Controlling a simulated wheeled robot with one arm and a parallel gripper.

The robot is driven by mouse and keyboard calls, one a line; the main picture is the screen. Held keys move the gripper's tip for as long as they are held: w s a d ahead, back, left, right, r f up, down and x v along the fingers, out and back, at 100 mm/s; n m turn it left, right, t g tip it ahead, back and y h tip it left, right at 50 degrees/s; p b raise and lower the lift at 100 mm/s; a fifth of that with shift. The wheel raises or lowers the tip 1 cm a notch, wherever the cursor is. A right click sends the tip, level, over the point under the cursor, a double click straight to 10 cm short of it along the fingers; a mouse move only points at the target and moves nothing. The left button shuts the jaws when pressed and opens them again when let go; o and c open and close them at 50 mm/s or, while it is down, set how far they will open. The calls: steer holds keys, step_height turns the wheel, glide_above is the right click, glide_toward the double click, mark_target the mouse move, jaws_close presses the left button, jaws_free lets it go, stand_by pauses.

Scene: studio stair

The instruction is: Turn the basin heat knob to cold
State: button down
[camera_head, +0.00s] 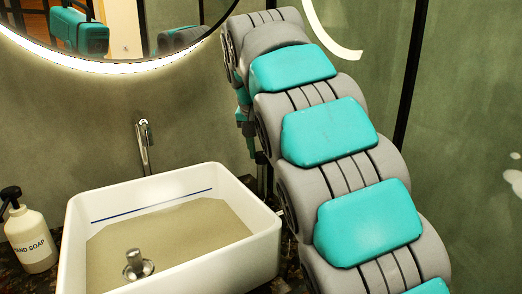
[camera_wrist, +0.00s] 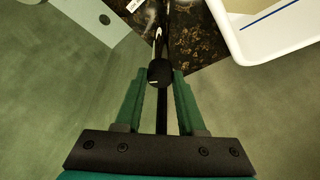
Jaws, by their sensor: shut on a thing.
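A round black knob (camera_wrist: 159,73) with a small pale mark sits between my fingertips in the wrist view. I take it to be the basin heat knob; which setting it points to cannot be read. My gripper (camera_wrist: 159,82) is shut on it, with one green finger on each side. In the head view my arm hides the knob and most of my gripper. The white basin (camera_head: 252,255) stands left of my arm there, and its corner shows at top right in the wrist view (camera_wrist: 238,50).
A metal spout (camera_head: 144,145) comes from the wall above the basin. A metal drain plug (camera_head: 134,264) stands in the basin. A hand soap bottle (camera_head: 29,237) is at far left. A dark speckled counter (camera_wrist: 192,38) lies beyond the knob. A lit round mirror (camera_head: 110,65) hangs above.

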steer(key=shift+n, duration=0.3)
steer(key=n+y+b, duration=0.1)
steer(key=n, duration=0.2)
steer(key=shift+d+y, duration=0.1)
steer(key=shift+y, duration=0.2)
steer(key=n+y, duration=0.1)
steer(key=n, duration=0.3)
steer(key=shift+d+g, duration=0.1)
steer(key=shift+g, duration=0.2)
steer(key=n, duration=0.1)
steer(key=n+y, duration=0.1)
steer(key=n, duration=0.1)
steer(key=shift+w+d+n+g, duration=0.1)
steer(key=shift+w+n+g, duration=0.05)
steer(key=shift+n+g, duration=0.2)
steer(key=shift+w+r+n+g+y, duration=0.1)
steer(key=shift+n+g+y, duration=0.55)
steer(key=shift+n, duration=1.1)
steer(key=c, duration=0.5)
jaws_free()
steer(key=shift+d, duration=0.1)
